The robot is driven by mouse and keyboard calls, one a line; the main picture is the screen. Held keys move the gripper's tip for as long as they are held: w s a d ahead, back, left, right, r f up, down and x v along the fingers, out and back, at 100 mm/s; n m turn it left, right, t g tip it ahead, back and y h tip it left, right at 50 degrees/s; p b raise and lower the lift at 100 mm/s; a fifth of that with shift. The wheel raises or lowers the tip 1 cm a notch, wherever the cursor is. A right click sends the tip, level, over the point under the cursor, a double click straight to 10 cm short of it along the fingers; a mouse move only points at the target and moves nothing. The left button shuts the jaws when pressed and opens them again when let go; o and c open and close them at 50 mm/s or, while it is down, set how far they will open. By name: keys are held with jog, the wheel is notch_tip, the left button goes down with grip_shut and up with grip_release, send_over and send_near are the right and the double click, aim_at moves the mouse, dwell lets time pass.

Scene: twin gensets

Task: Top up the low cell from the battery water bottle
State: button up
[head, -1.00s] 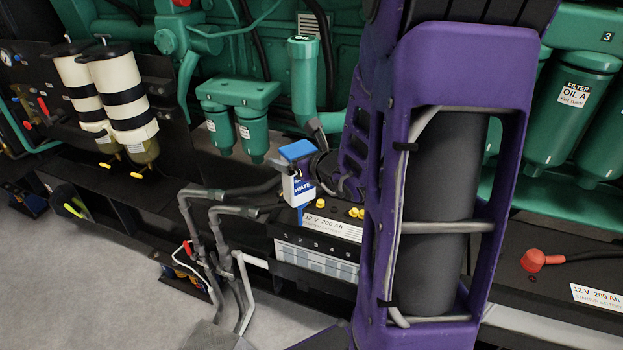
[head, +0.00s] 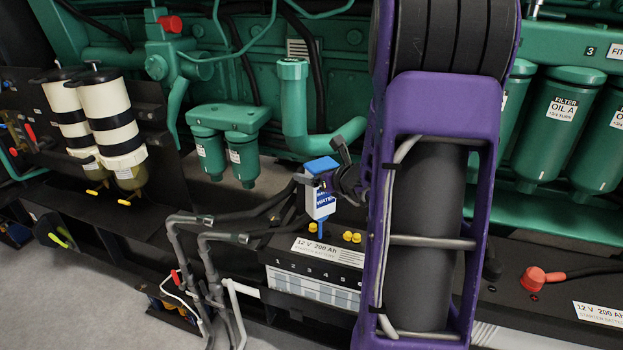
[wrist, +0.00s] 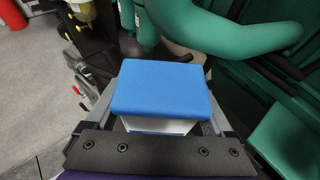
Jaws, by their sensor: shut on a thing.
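The battery water bottle (head: 321,203) is white with a blue top, a blue "WATER" label and a narrow blue spout underneath. It hangs roughly upright, spout down, above the left part of the starter battery (head: 315,268). My gripper (head: 327,186) is shut on the bottle's body. In the wrist view the bottle's blue top (wrist: 160,88) fills the middle, between the fingers. Yellow cell caps (head: 351,236) stand on the battery; another is just left of the spout. The battery front shows cell numbers and pale level windows. I cannot tell whether the spout touches a cell opening; my arm hides the battery's right end.
Grey pipes (head: 205,250) with a red-handled valve rise left of the battery. Dark cables run behind the bottle. A green engine with a bent pipe (head: 295,110) and filters stands behind. A second battery with a red terminal cover (head: 535,278) is at right. Grey floor is clear at lower left.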

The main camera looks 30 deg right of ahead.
jog(key=w+d+f, duration=0.3)
jog(key=w+d, duration=0.1)
jog(key=d, duration=0.1)
jog(key=shift+w, duration=0.35)
dwell(0.3)
jog(key=shift+s+f, duration=0.25)
jog(key=shift+f, duration=0.6)
dwell(6.0)
